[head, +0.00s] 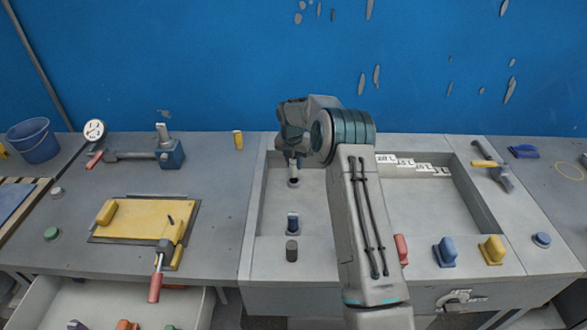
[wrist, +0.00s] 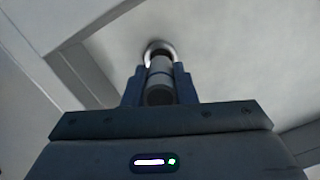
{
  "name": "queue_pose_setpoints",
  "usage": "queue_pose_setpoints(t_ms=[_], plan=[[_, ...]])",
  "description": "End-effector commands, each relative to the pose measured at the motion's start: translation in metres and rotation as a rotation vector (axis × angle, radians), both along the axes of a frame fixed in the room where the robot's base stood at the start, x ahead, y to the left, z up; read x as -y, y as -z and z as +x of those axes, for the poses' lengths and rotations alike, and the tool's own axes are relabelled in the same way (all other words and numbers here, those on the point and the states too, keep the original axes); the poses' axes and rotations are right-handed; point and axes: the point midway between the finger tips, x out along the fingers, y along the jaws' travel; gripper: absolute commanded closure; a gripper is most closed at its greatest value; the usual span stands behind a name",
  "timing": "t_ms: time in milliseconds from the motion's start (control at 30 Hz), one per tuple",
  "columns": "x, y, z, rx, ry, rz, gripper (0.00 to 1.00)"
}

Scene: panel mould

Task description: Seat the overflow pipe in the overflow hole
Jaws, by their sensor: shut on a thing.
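My gripper (head: 293,160) points down into the left part of the grey basin mould (head: 254,210). It is shut on the overflow pipe, a short light grey cylinder (head: 293,177). In the wrist view the pipe (wrist: 160,66) sits between the two dark blue fingers of my gripper (wrist: 159,88). The far end of the pipe meets a round ring with a bright rim (wrist: 158,43), which looks like the overflow hole. The pipe covers most of the ring. I cannot tell whether its end is inside or just above it.
A dark upright plug (head: 292,222) and a dark cylinder (head: 291,250) stand in front of my gripper. Blue (head: 446,251) and yellow (head: 491,249) blocks stand front right. A hammer (head: 495,174) lies at the right. A yellow board (head: 140,221) lies on the left bench.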

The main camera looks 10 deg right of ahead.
Motion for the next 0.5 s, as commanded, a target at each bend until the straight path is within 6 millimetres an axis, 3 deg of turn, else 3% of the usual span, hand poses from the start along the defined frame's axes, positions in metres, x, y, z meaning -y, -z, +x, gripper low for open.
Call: queue_pose_setpoints(t_ms=[200, 500], plan=[[-0.001, 0.03, -0.001, -0.003, -0.001, 0.001, 0.97], [-0.001, 0.035, 0.0, 0.0, -0.001, 0.001, 0.97]])
